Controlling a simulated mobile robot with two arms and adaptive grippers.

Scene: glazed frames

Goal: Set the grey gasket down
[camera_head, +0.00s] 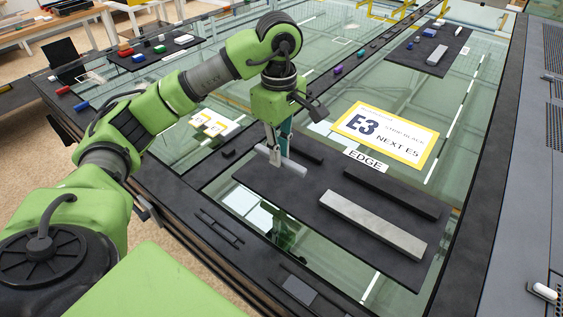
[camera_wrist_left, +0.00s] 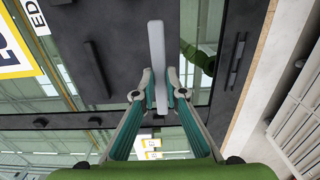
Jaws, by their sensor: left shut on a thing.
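My left gripper (camera_head: 277,155) is shut on the grey gasket (camera_head: 291,166), a short, straight light-grey strip. The wrist view shows the gasket (camera_wrist_left: 156,45) pinched between the two fingertips of the gripper (camera_wrist_left: 158,90), its length pointing away from the palm. The gasket is over the left part of a dark mat (camera_head: 300,203); whether it touches the mat, I cannot tell. My right gripper is not in view.
On the mat lie a longer light-grey bar (camera_head: 372,224) and a black bar (camera_head: 390,192). Behind it are an EDGE label (camera_head: 365,160) and a yellow-bordered E3 sign (camera_head: 385,135) on glass. A far dark mat (camera_head: 428,50) holds small parts. The mat between gasket and bars is bare.

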